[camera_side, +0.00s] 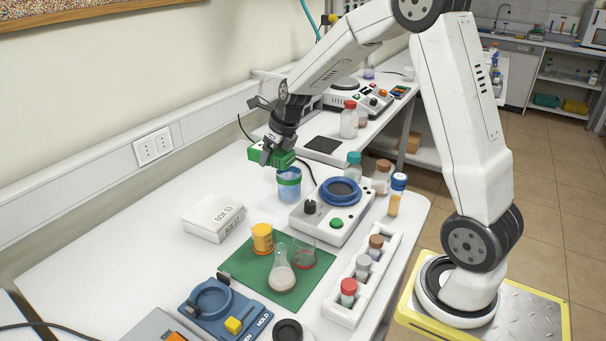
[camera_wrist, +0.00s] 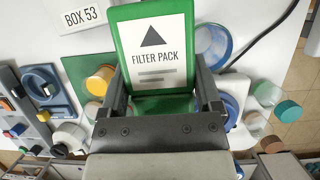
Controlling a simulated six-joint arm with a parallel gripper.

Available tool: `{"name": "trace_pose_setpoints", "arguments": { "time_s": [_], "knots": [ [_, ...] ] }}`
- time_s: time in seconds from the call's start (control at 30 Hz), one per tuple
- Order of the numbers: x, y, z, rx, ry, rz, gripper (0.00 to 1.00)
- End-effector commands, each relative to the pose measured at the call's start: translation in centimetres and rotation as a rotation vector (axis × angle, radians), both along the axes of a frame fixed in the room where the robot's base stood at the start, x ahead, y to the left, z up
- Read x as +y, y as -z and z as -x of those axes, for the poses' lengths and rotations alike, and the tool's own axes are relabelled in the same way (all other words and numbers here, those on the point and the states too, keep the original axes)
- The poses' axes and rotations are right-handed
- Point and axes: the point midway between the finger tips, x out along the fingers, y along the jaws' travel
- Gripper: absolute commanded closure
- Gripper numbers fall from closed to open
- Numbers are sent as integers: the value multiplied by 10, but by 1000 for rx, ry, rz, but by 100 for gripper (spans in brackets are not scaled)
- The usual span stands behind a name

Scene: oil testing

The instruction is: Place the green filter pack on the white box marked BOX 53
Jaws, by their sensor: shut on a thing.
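My gripper (camera_side: 277,158) is shut on the green filter pack (camera_side: 257,153) and holds it in the air above the white table, near the back. In the wrist view the filter pack (camera_wrist: 153,60) sits between the two fingers of my gripper (camera_wrist: 160,88), its white label facing the camera. The white box marked BOX 53 (camera_side: 213,218) lies on the table to the left of and below the pack in the side view, and its top is bare. In the wrist view part of the white box (camera_wrist: 85,16) shows at the upper left.
A clear container with a blue and green band (camera_side: 289,186) stands close below the pack. A blue-topped device (camera_side: 331,211) is to the right. A green mat (camera_side: 240,262) with an orange-yellow jar (camera_side: 262,239) and glassware lies in front. The wall is behind the box.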

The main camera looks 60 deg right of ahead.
Motion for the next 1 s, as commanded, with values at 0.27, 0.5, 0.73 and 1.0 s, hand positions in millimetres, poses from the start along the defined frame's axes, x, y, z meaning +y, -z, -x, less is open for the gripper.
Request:
{"name": "trace_pose_setpoints", "arguments": {
  "time_s": [0.27, 0.5, 0.73, 1.0],
  "knots": [
    [88, -21, 23, -4, -228, 0, 86],
    [128, -29, 41, -5, -345, -1, 86],
    [135, -30, 44, -4, -365, -1, 86],
    [134, -24, 32, -3, -363, -2, 86]
  ]
}}
